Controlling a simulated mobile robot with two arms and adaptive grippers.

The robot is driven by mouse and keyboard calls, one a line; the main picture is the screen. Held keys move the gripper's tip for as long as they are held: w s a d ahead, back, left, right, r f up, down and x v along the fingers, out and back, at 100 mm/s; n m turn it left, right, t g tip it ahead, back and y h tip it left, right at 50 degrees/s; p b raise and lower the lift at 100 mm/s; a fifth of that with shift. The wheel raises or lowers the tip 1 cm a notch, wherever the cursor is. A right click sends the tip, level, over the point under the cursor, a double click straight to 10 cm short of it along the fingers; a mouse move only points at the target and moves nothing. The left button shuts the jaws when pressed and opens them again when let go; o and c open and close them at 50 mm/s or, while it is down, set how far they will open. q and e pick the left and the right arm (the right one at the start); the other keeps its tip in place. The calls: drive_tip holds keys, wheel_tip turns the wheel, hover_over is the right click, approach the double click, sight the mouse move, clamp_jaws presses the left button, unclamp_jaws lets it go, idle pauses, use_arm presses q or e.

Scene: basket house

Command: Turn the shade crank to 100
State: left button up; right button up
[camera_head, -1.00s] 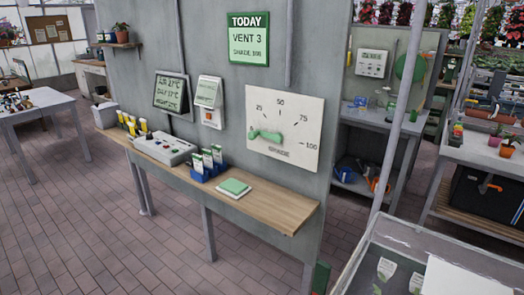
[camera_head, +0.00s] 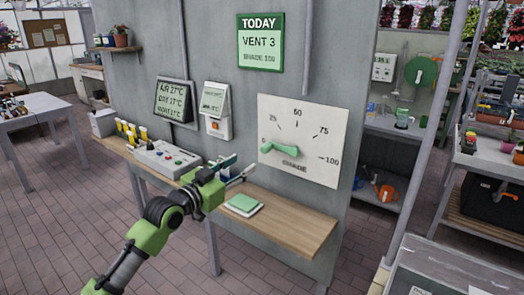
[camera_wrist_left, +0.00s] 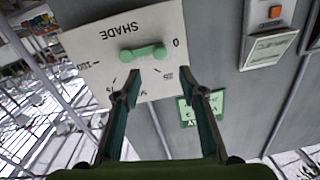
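The shade crank (camera_head: 280,148) is a green handle on a white dial plate (camera_head: 325,110) marked 0 to 100. It lies about level, with one end toward the left by the 0 side. The wrist view shows the crank (camera_wrist_left: 143,54) upside down, just beyond the fingertips. My left gripper (camera_head: 241,169) is in front of the wall, left of and below the crank. The left gripper (camera_wrist_left: 162,77) is open and empty, its two fingers apart and not on the crank. My right gripper is not in view.
A wooden shelf (camera_head: 290,225) under the dial holds a green notepad (camera_head: 243,204) and a grey control box (camera_head: 165,158). A green TODAY sign (camera_head: 260,45) above reads VENT 3, SHADE 100. Air in front of the dial is clear.

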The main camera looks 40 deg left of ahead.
sight(263, 150)
use_arm(q)
drive_tip(key=w+p, duration=0.1)
drive_tip(key=w, duration=0.2)
drive_tip(key=w+a, duration=0.1)
drive_tip(key=w, duration=0.2)
drive_tip(key=w+p, duration=0.1)
drive_tip(key=w, duration=0.3)
drive_tip(key=shift+a+r+p, duration=0.15)
drive_tip(key=shift+a+p, duration=0.15)
drive_tip(key=shift+w+a, duration=0.1)
drive_tip(key=shift+w, duration=0.7)
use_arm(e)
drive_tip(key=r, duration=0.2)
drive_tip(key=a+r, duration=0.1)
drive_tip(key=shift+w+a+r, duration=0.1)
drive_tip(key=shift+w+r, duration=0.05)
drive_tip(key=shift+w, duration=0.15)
use_arm(q)
clamp_jaws()
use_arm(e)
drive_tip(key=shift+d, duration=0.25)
